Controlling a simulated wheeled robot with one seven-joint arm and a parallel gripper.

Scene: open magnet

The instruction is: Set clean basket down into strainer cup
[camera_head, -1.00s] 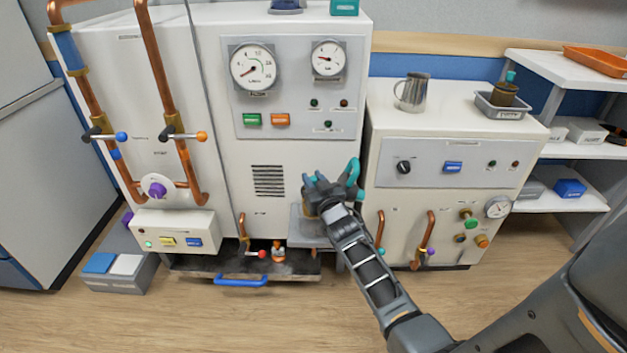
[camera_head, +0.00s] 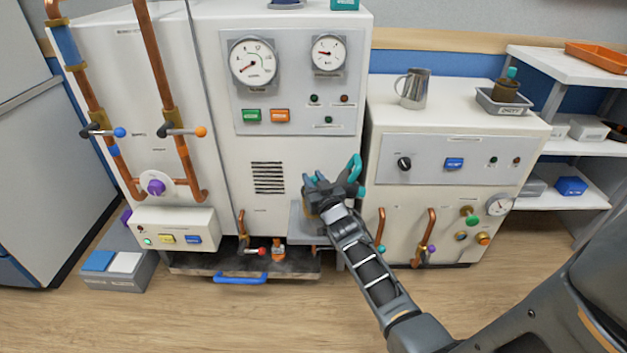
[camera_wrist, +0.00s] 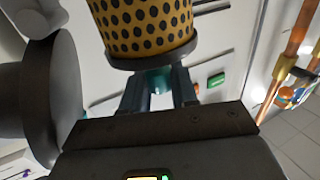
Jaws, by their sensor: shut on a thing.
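In the wrist view, the basket (camera_wrist: 143,24) is a yellow cylinder dotted with dark holes and has a dark end rim. The fingers of my gripper (camera_wrist: 160,84) are shut on a teal grip at that rim. The basket's far end is cut off by the picture's top edge. In the head view, my gripper (camera_head: 328,186) is in front of the white machine, above a grey ledge (camera_head: 303,226); the basket is mostly hidden there. A dark grey round part (camera_wrist: 66,95) stands close to the left of the basket in the wrist view. I cannot clearly make out the strainer cup's opening.
A teal handle-like part (camera_head: 354,168) is close beside my gripper. A metal jug (camera_head: 413,90) and a grey tray (camera_head: 503,102) with a dark pot stand on the right cabinet.

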